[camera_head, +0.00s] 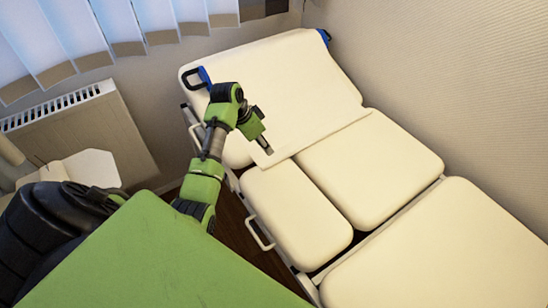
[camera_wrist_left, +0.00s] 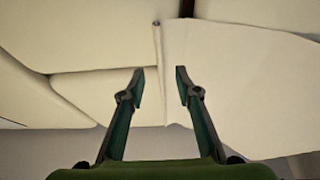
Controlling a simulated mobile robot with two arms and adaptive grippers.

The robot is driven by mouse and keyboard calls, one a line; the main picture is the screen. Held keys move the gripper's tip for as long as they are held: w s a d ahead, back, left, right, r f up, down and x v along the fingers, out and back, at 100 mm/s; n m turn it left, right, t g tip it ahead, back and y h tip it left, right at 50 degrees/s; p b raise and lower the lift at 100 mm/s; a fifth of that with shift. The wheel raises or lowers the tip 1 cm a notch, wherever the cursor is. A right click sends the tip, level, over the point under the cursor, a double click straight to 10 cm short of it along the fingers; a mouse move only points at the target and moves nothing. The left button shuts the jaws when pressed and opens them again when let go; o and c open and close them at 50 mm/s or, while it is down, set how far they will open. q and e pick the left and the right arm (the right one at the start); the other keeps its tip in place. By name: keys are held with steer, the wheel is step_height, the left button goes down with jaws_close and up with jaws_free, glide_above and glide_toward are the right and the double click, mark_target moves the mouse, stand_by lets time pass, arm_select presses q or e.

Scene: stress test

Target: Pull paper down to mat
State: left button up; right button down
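A cream paper sheet (camera_head: 282,92) covers the raised head end of a padded couch. Its lower edge lies across the top of the middle pads. No separate mat stands out; the couch has several cream pads, including a narrow left one (camera_head: 296,215) and a wider right one (camera_head: 372,160). My left gripper (camera_head: 268,150) is at the paper's lower left corner. In the left wrist view the left gripper (camera_wrist_left: 159,72) is open, with the paper's edge (camera_wrist_left: 163,95) running between its spread fingers. I cannot tell whether they touch it. My right gripper is out of view.
A large lower pad (camera_head: 440,255) fills the bottom right. A metal side handle (camera_head: 260,232) sticks out from the couch's left side. A radiator (camera_head: 85,130) stands at the left wall, below blinds (camera_head: 120,25). A wall bounds the couch's right side.

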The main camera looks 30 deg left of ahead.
mark_target(275, 160)
arm_select(q)
steer(key=x, duration=1)
steer(key=shift+w+f, duration=0.2)
steer(key=shift+f, duration=0.1)
steer(key=shift+d, duration=0.1)
jaws_close()
